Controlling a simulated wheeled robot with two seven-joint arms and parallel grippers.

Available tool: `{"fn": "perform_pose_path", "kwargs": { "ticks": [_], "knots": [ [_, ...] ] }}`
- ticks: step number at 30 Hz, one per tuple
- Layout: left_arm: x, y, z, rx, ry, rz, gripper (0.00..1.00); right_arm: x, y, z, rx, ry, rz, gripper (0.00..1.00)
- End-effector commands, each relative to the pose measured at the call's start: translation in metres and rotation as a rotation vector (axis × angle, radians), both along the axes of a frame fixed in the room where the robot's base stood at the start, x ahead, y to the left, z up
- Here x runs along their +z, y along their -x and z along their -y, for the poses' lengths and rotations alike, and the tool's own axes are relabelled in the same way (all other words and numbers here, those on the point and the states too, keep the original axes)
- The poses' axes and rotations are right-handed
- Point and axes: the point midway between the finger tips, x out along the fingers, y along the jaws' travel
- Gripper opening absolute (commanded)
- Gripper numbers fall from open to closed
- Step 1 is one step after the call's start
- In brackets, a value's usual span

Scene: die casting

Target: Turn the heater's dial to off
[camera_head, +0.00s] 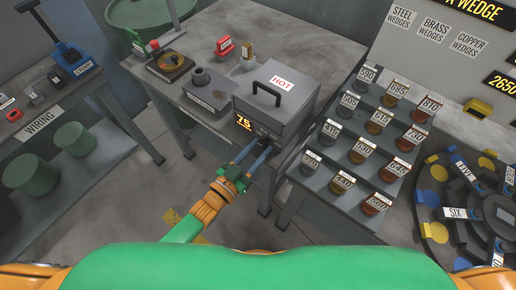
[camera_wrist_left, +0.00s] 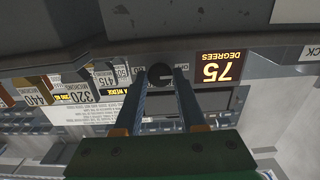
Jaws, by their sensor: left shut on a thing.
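The heater (camera_head: 275,100) is a grey box with a black handle and a "HOT" label, standing on the grey table. Its lit display (camera_head: 244,122) reads 75, and in the left wrist view the display (camera_wrist_left: 218,67) reads "75 DEGREES" upside down. The dial (camera_wrist_left: 160,75) is a dark round knob on the heater's front, beside the display. My left gripper (camera_wrist_left: 161,80) has its two blue fingers closed around the dial. In the head view the left gripper (camera_head: 259,150) reaches the heater's front, and its fingertips hide most of the dial. My right gripper is not in view.
A stepped rack (camera_head: 335,150) of labelled pots stands close right of the heater. A labelled block (camera_head: 205,97) and a hot plate (camera_head: 170,66) are on the table to the left. A round carousel (camera_head: 470,215) is at the far right.

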Motion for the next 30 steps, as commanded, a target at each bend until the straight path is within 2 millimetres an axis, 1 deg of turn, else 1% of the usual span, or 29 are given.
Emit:
{"fn": "perform_pose_path", "kwargs": {
  "ticks": [11,12,14,15,24,26,30],
  "knots": [
    [0.001,0.0,0.0,0.0,0.007,-0.002,0.0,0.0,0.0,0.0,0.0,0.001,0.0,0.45],
    [0.001,0.0,0.0,0.0,0.006,-0.002,0.42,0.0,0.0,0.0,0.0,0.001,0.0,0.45],
    [0.001,0.0,0.0,0.0,0.006,-0.002,0.58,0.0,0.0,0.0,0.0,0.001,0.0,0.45],
    [0.0,0.0,0.0,0.0,0.006,-0.002,0.69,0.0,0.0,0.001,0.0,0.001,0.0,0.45],
    [0.0,0.001,-0.001,0.0,0.004,-0.003,0.69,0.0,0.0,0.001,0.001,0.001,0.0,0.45],
    [-0.001,0.007,-0.005,0.001,0.004,-0.005,0.69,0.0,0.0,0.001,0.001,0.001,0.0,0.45],
    [-0.001,0.033,-0.024,0.0,0.002,-0.005,0.69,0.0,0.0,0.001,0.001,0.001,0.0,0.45]
  ]
}}
